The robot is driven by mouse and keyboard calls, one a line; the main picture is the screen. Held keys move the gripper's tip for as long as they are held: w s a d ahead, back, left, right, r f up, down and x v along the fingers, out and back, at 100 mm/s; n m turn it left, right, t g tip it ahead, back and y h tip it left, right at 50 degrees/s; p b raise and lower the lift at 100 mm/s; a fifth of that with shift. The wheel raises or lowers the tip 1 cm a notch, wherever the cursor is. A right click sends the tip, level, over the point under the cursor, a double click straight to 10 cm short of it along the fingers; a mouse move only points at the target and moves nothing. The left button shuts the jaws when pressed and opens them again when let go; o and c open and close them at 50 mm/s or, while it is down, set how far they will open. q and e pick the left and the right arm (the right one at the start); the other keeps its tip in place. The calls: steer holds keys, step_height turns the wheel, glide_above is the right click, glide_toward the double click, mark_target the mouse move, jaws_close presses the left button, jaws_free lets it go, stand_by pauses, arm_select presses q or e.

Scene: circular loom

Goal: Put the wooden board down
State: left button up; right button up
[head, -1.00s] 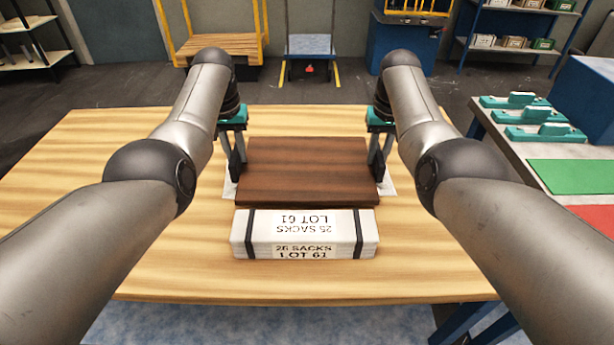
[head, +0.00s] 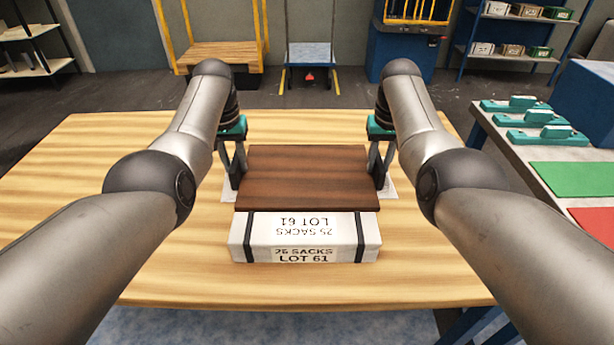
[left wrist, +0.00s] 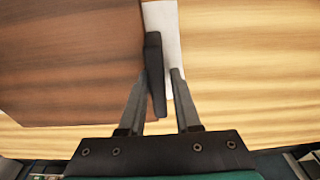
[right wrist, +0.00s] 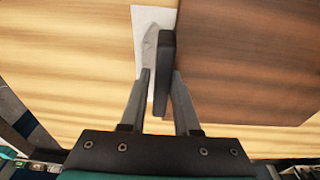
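The dark brown wooden board (head: 307,178) lies level behind the white bundle in the head view. It looks set down over a white sheet (head: 391,190), whose edges show at both sides; its underside is hidden. A black upright grip stands at each side edge. My left gripper (head: 233,173) is at the board's left end, its fingers spread on either side of the black grip (left wrist: 155,75), with a gap at one finger. My right gripper (head: 380,171) is likewise spread around the right black grip (right wrist: 167,75), with a gap at one finger.
The white strapped bundle (head: 305,237) marked LOT 61 sits directly in front of the board. The wooden table (head: 130,255) is clear to the left and right. A side table with teal-handled tools (head: 540,133) and a green mat (head: 575,178) stands at the right.

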arm_select(q)
steer(key=shift+o, duration=1)
steer(key=shift+s+d+f, duration=0.15)
steer(key=shift+d+f, duration=0.05)
steer(key=shift+f, duration=0.05)
arm_select(e)
steer(key=shift+o, duration=1)
steer(key=shift+s+a+f, duration=0.2)
steer(key=shift+s+f, duration=0.1)
steer(key=shift+f, duration=0.2)
arm_select(q)
steer(key=shift+d+r, duration=0.1)
arm_select(e)
steer(key=shift+a, duration=0.2)
arm_select(q)
steer(key=shift+r, duration=0.45)
steer(key=r, duration=0.5)
steer(key=s+r, duration=0.1)
steer(key=r, duration=0.1)
steer(key=shift+r, duration=0.15)
arm_select(e)
steer(key=shift+d, duration=0.1)
arm_select(q)
steer(key=shift+w, duration=0.1)
arm_select(e)
steer(key=shift+w+r, duration=0.1)
steer(key=shift+r, duration=0.3)
step_height(320, 180, up, 12)
steer(key=s, duration=0.1)
steer(key=shift+d, duration=0.15)
